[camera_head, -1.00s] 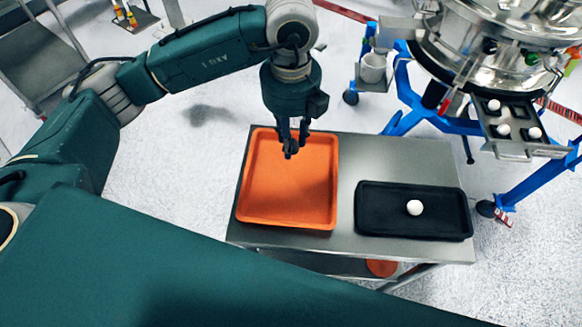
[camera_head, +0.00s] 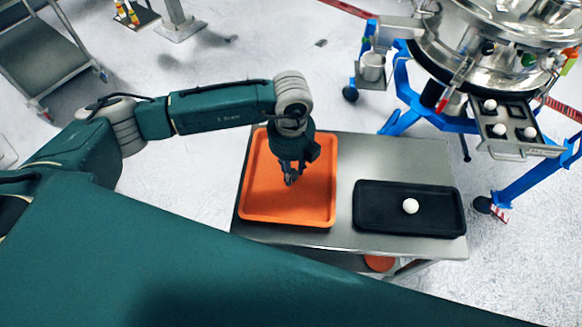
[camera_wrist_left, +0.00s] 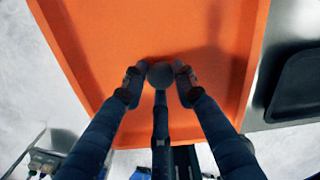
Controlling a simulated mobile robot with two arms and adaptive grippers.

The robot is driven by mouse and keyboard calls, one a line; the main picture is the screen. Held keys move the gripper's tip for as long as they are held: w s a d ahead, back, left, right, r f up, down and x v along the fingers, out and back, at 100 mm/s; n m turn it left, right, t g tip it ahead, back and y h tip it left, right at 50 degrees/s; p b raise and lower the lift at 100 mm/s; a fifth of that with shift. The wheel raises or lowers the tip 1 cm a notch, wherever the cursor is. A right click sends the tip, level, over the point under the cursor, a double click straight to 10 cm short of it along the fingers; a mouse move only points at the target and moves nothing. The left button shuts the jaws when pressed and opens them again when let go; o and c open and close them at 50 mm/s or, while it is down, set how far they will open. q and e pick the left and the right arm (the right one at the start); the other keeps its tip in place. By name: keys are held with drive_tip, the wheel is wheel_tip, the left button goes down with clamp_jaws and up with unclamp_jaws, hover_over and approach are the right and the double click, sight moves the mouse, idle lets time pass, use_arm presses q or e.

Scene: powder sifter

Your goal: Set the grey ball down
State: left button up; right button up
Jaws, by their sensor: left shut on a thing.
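My left gripper (camera_head: 289,179) is over the orange tray (camera_head: 268,196), low above its floor or at it; the height is hard to judge. In the left wrist view its fingers are closed around a dark grey ball (camera_wrist_left: 160,75) at their tips. The orange tray (camera_wrist_left: 120,30) lies behind the ball in that view, with the gripper's shadow on it. In the head view the fingers hide the ball. My right gripper is not in view.
A black tray (camera_head: 378,210) with a white ball (camera_head: 410,206) stands to the right on the steel table (camera_head: 345,165). A shiny sifter (camera_head: 480,65) on a blue frame stands behind, with white balls on its small metal tray (camera_head: 512,118). The rest of the orange tray looks clear.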

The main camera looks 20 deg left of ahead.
use_arm(q)
drive_tip(key=shift+f, duration=0.2)
drive_tip(key=o, duration=0.9)
drive_tip(key=shift+r, duration=0.15)
drive_tip(key=shift+r, duration=0.2)
wheel_tip(320, 180, up, 12)
drive_tip(key=b, duration=0.2)
drive_tip(key=shift+f+b, duration=0.1)
drive_tip(key=shift+b, duration=0.2)
